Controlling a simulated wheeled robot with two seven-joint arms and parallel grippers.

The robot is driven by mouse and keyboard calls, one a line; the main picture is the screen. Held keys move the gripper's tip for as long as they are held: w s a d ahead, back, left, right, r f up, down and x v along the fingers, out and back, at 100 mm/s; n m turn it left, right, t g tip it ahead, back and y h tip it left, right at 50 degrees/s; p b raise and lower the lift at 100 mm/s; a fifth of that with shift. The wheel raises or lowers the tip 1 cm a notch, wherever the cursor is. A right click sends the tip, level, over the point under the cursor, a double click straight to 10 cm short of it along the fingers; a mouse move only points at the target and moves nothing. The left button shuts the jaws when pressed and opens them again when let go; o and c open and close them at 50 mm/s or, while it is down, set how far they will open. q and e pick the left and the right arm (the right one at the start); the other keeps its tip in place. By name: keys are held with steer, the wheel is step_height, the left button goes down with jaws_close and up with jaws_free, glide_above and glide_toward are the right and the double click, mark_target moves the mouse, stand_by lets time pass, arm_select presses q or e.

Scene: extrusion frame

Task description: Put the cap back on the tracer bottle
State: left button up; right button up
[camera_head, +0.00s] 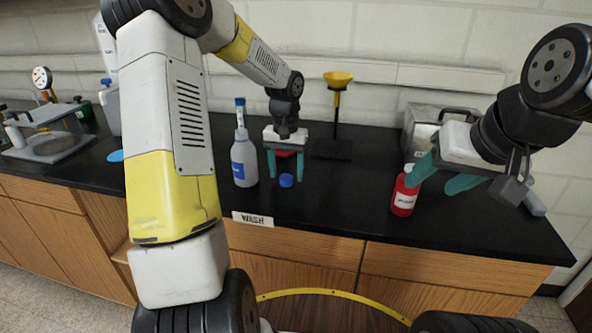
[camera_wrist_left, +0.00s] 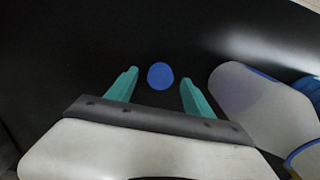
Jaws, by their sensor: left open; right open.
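A small blue cap (camera_head: 286,180) lies on the black counter; it also shows in the left wrist view (camera_wrist_left: 160,76). My left gripper (camera_head: 286,176) is open, pointing down, its two teal fingers on either side of the cap with gaps. A clear-white bottle with a blue label (camera_head: 243,168) stands upright just left of it, with a blue-tipped top; its body shows in the left wrist view (camera_wrist_left: 262,105). I cannot read its label or tell whether it is the tracer bottle. My right gripper (camera_head: 428,187) is open and empty, close to a red bottle (camera_head: 403,198).
A grey metal case (camera_head: 440,118) stands at the back right. A white sign (camera_head: 253,219) is at the front edge. The counter between the cap and red bottle is clear.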

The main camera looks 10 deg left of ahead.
arm_select(q)
steer(key=shift+f, duration=0.65)
jaws_close()
steer(key=shift+r, duration=0.1)
steer(key=shift+r, duration=0.55)
steer(key=shift+s+d+r, duration=0.1)
steer(key=shift+s+r, duration=0.2)
steer(key=shift+r, duration=0.3)
steer(key=shift+s+d+r, duration=0.1)
steer(key=shift+s+r, duration=0.2)
steer(key=shift+r, duration=0.3)
steer(key=s+d, duration=0.2)
steer(key=s, duration=0.2)
steer(key=s+d+r, duration=0.1)
steer(key=s+d, duration=0.1)
steer(key=s, duration=0.3)
steer(key=s+d, duration=0.2)
steer(key=s, duration=0.2)
steer(key=shift+s+r, duration=0.15)
steer(key=shift+s, duration=0.05)
